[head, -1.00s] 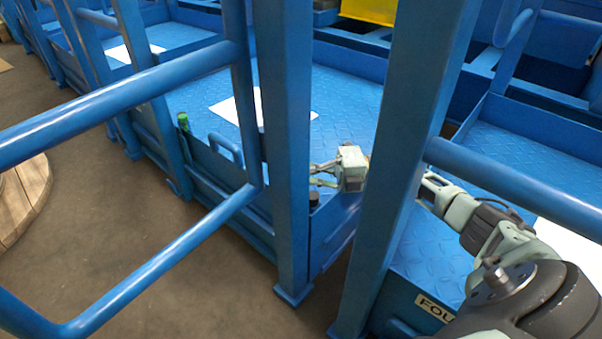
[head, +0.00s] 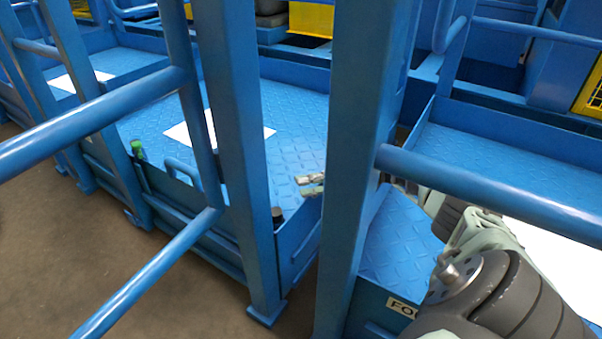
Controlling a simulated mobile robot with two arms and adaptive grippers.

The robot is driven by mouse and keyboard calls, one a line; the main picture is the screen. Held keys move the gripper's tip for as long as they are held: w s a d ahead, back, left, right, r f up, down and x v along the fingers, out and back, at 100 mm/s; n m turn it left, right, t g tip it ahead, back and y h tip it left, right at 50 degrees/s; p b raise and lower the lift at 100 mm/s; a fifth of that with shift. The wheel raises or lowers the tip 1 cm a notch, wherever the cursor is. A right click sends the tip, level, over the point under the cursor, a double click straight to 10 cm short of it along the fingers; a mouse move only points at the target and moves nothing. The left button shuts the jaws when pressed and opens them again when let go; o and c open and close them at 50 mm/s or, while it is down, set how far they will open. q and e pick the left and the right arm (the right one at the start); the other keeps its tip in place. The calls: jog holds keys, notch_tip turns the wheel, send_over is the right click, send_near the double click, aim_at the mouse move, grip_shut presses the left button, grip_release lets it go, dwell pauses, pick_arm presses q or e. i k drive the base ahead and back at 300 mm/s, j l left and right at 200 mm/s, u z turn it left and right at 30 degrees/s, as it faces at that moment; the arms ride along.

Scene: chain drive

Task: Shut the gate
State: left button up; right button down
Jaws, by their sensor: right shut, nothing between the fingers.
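A low blue panel (head: 183,199) with a loop handle (head: 184,168) stands along the near edge of the tread-plate platform (head: 290,120). It looks like the gate, but whether it is latched cannot be told. A green-topped pin (head: 137,149) is at its left end and a black cap (head: 277,215) near its right end. My right gripper (head: 304,186) is shut and empty over the platform, right of the black cap and apart from the handle. A blue post hides the gripper's body. My left gripper is not in view.
Blue posts (head: 235,150) (head: 358,150) stand in front of the platform, with my right arm passing behind the right one. Tubular rails (head: 95,118) (head: 480,190) cross the foreground. A white sheet (head: 255,133) lies on the platform. Brown floor (head: 80,240) is clear at lower left.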

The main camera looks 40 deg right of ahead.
aim_at(20, 153)
jog(key=k, duration=2)
